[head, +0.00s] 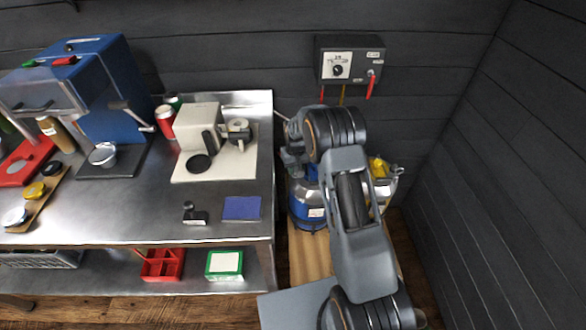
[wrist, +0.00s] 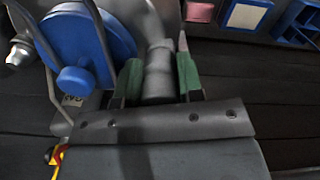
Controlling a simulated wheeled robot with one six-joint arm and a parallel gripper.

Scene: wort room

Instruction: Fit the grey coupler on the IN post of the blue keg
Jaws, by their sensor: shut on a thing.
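A silver post (wrist: 20,52) shows at the far left of that view. A small tag (wrist: 72,101) sits below the lid; its lettering is not clear. My gripper (wrist: 160,66) is shut on the grey coupler (wrist: 158,80), a ribbed cylinder between green pads, right of the lid. I cannot tell whether the coupler touches anything beneath it.
A yellow-topped vessel (head: 378,168) stands right of the blue keg, behind my arm. A wall box (head: 350,62) with coloured lines hangs above. The steel bench (head: 150,222) on the left carries a blue machine (head: 85,90) and a cream machine (head: 200,125). Dark walls close off the back and right.

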